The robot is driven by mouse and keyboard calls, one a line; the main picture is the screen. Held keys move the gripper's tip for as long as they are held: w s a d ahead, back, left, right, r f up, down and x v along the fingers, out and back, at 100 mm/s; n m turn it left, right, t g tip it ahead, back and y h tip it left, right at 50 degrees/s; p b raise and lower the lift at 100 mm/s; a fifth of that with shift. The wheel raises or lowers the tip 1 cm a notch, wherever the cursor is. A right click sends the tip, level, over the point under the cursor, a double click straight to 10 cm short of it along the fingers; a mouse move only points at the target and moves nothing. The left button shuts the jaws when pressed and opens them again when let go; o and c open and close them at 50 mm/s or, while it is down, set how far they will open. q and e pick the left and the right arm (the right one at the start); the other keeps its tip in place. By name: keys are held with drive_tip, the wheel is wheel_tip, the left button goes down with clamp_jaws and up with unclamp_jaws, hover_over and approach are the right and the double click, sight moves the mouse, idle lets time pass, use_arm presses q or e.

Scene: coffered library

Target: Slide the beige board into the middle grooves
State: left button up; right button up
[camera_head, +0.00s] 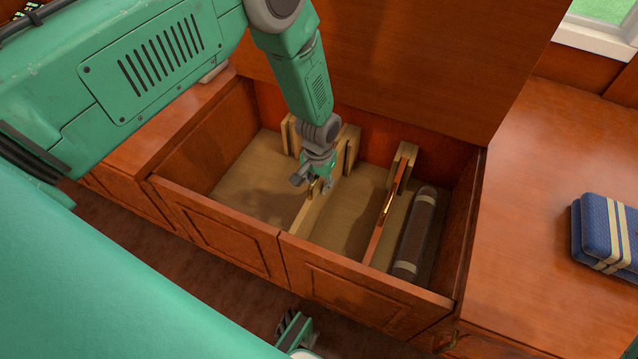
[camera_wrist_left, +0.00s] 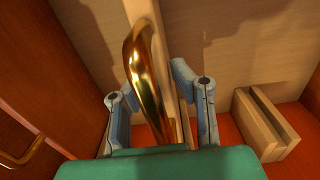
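The beige board (camera_head: 310,217) stands on edge inside the open chest, near its middle, in line with the pale middle groove blocks (camera_head: 350,150) at the back wall. Whether its edge sits inside the groove cannot be told. My left gripper (camera_head: 318,184) is over the board's top edge. In the left wrist view the left gripper (camera_wrist_left: 158,90) is open, its fingers on either side of the board's brass handle (camera_wrist_left: 148,75), with a gap visible. A green and dark part at the bottom edge may be my right gripper (camera_head: 295,330); its fingers are unclear.
An orange-brown board (camera_head: 378,235) with a brass handle stands in the right groove block (camera_head: 406,155). A dark roll (camera_head: 416,235) lies to its right. Another groove block (camera_head: 290,135) is at left. The chest's front wall (camera_head: 350,277) and raised lid (camera_head: 400,60) bound the space.

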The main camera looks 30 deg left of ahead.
use_arm(q)
drive_tip(key=shift+o, duration=1.1)
drive_tip(key=shift+r, duration=0.2)
wheel_tip(320, 180, up, 12)
drive_tip(key=shift+f, duration=0.2)
